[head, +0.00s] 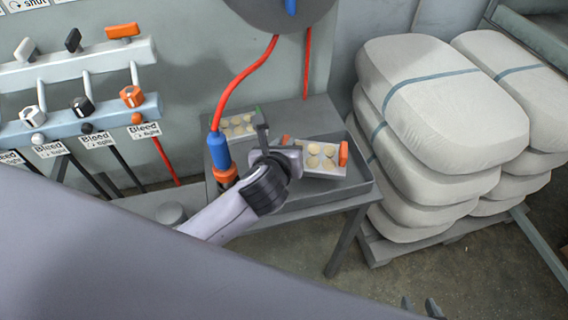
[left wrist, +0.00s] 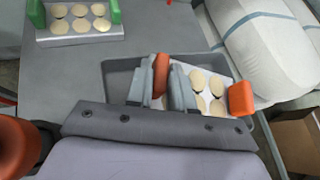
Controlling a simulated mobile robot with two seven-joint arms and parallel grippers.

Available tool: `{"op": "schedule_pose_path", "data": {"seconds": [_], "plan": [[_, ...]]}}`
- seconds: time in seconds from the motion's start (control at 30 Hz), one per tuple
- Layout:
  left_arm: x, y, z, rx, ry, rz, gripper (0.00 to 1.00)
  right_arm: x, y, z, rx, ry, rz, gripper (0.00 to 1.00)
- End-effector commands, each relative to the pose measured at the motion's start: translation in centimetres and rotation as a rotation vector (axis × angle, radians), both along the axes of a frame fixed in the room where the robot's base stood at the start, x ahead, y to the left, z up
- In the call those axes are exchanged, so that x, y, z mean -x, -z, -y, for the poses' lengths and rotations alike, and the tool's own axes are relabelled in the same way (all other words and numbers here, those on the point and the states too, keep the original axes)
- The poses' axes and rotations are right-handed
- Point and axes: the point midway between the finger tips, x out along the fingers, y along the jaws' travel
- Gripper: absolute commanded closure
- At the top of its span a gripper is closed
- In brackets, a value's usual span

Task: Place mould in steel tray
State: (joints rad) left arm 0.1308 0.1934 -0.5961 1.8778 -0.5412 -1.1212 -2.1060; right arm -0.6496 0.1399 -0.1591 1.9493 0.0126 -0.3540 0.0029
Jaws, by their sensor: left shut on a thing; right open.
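The mould (head: 322,158) is a pale plate with round tan cavities and orange end handles. It also shows in the left wrist view (left wrist: 208,92). My left gripper (head: 275,153) is shut on its left orange handle, which shows between the fingers (left wrist: 160,77) in the wrist view. The steel tray (head: 318,199) is a shallow grey tray on the table; its bare floor shows left of the fingers (left wrist: 118,80). The mould overlaps the tray; whether it touches the tray floor I cannot tell. My right gripper (head: 424,307) is open at the bottom edge, apart from everything.
A second mould with green handles (head: 238,127) lies on the grey table (head: 285,115), behind the tray. A blue and orange hose fitting (head: 220,155) stands close left of my left gripper. Stacked white sacks (head: 430,120) stand right of the table. Bleed valves (head: 85,106) line the left wall.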

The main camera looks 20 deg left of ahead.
Motion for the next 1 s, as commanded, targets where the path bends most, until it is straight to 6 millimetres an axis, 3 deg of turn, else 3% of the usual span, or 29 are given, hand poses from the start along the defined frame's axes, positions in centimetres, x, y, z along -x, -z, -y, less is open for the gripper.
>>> {"op": "schedule_pose_path", "data": {"seconds": [0.23,0.5,0.7,0.73,0.8,1.0], "plan": [[-0.1,1.2,0.1,0.006,0.000,0.010,1.00,0.0,0.4,0.0,0.000,0.000,0.000,0.57],[-0.1,4.8,0.1,0.005,0.001,0.008,1.00,0.0,1.4,0.0,0.000,0.000,0.000,0.57],[-0.1,4.8,0.1,0.005,0.001,0.009,1.00,0.0,1.3,0.0,0.000,0.000,0.000,0.57],[0.0,5.2,0.0,0.000,0.000,-0.001,0.75,0.0,1.4,0.0,0.000,0.000,0.000,0.57],[0.0,5.2,0.0,0.000,0.000,-0.001,0.53,0.0,1.4,0.0,0.000,0.000,0.000,0.57],[0.0,5.1,0.0,0.000,0.001,0.000,0.53,0.0,1.4,0.0,0.000,0.000,0.000,0.57]]}}
